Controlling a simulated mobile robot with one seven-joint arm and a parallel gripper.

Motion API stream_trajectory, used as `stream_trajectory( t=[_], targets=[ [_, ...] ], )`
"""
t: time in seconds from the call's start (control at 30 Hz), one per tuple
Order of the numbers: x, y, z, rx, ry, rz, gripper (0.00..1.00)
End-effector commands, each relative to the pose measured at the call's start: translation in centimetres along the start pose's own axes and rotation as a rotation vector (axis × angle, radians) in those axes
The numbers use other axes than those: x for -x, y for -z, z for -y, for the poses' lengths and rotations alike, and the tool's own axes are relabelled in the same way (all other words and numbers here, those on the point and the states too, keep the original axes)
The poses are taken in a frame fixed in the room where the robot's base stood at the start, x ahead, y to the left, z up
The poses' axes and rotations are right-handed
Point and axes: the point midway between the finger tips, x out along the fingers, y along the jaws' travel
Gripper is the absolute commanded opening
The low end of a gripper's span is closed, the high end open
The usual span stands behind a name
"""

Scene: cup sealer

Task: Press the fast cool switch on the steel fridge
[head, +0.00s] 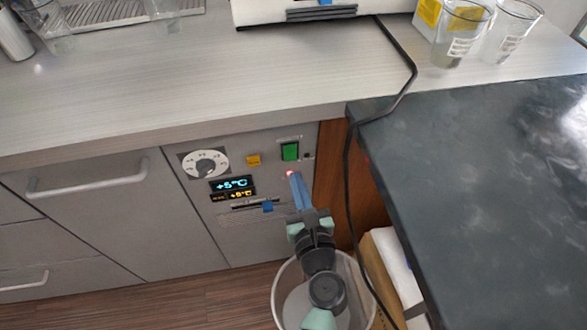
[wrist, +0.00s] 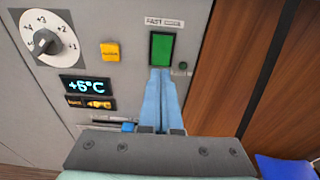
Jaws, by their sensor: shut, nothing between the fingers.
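The steel fridge front (head: 228,214) carries a control panel under the counter. A green switch (head: 290,151) sits at the panel's upper right. In the wrist view the green switch (wrist: 161,49) has a label above it that appears to read "FAST". My gripper (head: 293,174) is shut and empty, its blue fingers pressed together. In the wrist view the fingertips (wrist: 162,72) lie just below the switch and overlap its lower edge; I cannot tell whether they touch it.
A round dial (head: 205,164), a yellow button (head: 253,160), and a lit display (head: 232,184) are left of the switch. A clear bin (head: 284,297) stands below my arm. A black cable (head: 349,190) hangs at the right, beside the dark countertop (head: 470,190).

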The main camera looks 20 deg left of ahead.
Motion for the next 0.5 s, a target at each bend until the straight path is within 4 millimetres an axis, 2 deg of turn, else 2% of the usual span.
stream_trajectory(
  t=[0.03, 0.2, 0.5],
  targets=[
    [-1.0, 0.0, -0.1, 0.001, -0.003, 0.001, 0.00],
    [-3.0, 0.0, 0.0, 0.001, -0.001, 0.001, 0.00],
    [-4.0, 0.0, 0.0, 0.000, 0.001, 0.000, 0.00]
  ],
)
